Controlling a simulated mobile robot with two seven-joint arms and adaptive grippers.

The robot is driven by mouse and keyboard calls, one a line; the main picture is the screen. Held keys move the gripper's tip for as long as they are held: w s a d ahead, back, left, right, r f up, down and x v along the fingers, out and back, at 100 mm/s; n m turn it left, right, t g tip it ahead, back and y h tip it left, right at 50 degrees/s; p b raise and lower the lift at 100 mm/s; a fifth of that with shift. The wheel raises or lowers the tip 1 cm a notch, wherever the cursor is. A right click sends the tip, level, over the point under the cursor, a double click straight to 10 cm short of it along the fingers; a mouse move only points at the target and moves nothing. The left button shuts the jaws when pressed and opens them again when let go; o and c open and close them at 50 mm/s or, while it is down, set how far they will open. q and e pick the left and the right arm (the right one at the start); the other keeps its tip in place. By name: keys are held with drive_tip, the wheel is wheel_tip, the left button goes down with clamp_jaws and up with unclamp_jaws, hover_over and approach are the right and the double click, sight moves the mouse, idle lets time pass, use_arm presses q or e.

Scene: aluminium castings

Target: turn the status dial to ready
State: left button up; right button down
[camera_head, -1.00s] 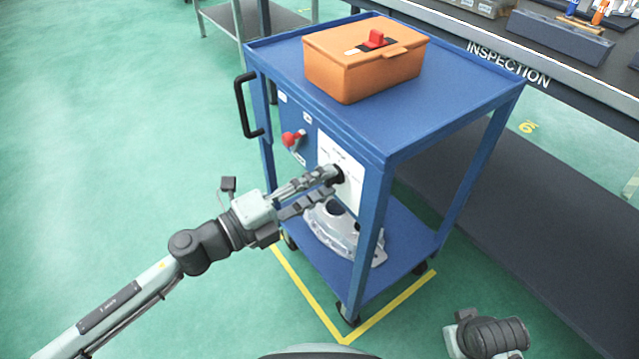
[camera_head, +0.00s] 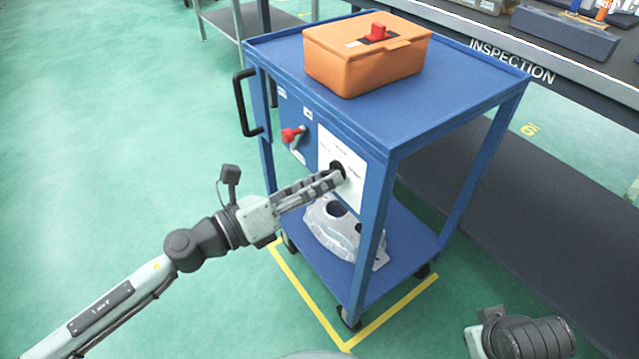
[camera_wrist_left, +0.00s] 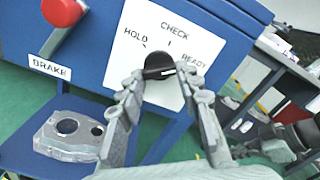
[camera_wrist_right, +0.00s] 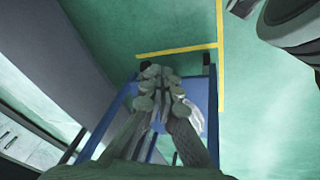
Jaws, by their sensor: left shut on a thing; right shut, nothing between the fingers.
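The status dial is a black knob (camera_wrist_left: 158,65) on a white plate (camera_wrist_left: 205,52) marked HOLD, CHECK and READY, on the blue cart's side panel. My left gripper (camera_wrist_left: 161,77) is shut on the knob, one finger on each side. In the head view, the left fingertips (camera_head: 336,178) reach the plate (camera_head: 352,188) and partly cover the knob (camera_head: 338,169). The fingers hide part of the knob, and I cannot tell exactly which mark it points to. My right gripper (camera_wrist_right: 160,78) is shut and empty, away from the dial.
A red-knobbed brake lever (camera_head: 293,135) sits left of the plate. An orange box (camera_head: 365,62) with a red latch stands on the cart top (camera_head: 450,90). A metal casting (camera_head: 335,235) lies on the lower shelf. The inspection bench (camera_head: 470,45) stands right; the floor left is clear.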

use_arm(q)
drive_tip(key=shift+m, duration=0.8)
use_arm(e)
drive_tip(key=shift+s+r, duration=0.25)
drive_tip(key=shift+r, duration=0.25)
use_arm(q)
drive_tip(key=o, duration=1.2)
drive_tip(key=shift+c, duration=0.2)
use_arm(e)
drive_tip(key=shift+w+r, duration=0.1)
use_arm(q)
drive_tip(key=shift+a, duration=0.1)
drive_tip(key=v, duration=1.2)
